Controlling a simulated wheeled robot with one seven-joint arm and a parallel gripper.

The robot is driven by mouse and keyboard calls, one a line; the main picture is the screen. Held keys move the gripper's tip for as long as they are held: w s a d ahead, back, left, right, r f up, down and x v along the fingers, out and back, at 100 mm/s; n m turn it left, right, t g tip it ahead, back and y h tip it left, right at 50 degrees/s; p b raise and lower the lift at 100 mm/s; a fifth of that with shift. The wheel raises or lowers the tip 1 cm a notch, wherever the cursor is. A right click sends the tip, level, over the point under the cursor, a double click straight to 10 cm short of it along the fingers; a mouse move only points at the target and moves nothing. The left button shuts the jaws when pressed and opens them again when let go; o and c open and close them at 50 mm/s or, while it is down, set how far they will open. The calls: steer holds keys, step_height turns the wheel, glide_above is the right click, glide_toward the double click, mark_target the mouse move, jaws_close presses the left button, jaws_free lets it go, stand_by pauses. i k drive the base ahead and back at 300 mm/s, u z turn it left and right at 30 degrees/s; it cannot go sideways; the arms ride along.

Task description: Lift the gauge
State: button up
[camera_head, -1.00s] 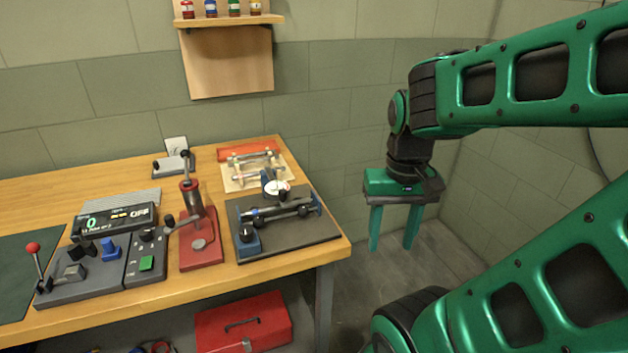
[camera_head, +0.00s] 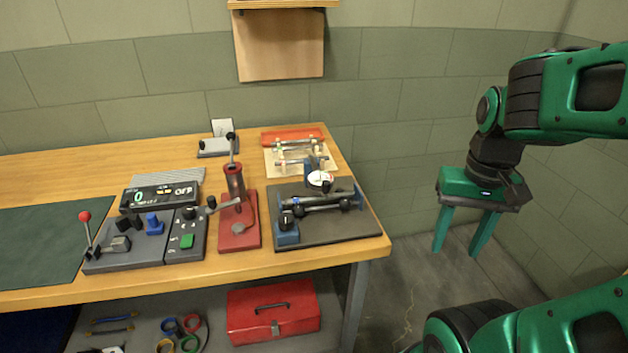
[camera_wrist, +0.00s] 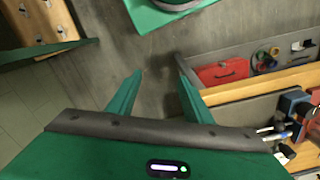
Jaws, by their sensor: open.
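The gauge (camera_head: 320,180) has a round white dial face and sits on a blue and steel fixture (camera_head: 318,200) on the dark mat at the bench's right end. In the wrist view the fixture shows at the right edge, with part of a white dial (camera_wrist: 284,153) beside it. My gripper (camera_head: 458,250) hangs in the air to the right of the bench, fingers pointing down, apart from the gauge. It is open and empty; its two green fingers (camera_wrist: 158,92) stand apart over the floor in the wrist view.
The wooden bench (camera_head: 330,262) has a red lever press (camera_head: 238,222), a grey control panel (camera_head: 140,245) and a tray of small rods (camera_head: 290,155). A red toolbox (camera_head: 272,311) sits on the shelf below. The floor right of the bench is clear.

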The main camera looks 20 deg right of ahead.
mark_target(318, 170)
steer(key=z, duration=0.05)
steer(key=k, duration=1.4)
steer(key=z, duration=0.65)
steer(key=i, duration=1)
steer(key=u, duration=0.05)
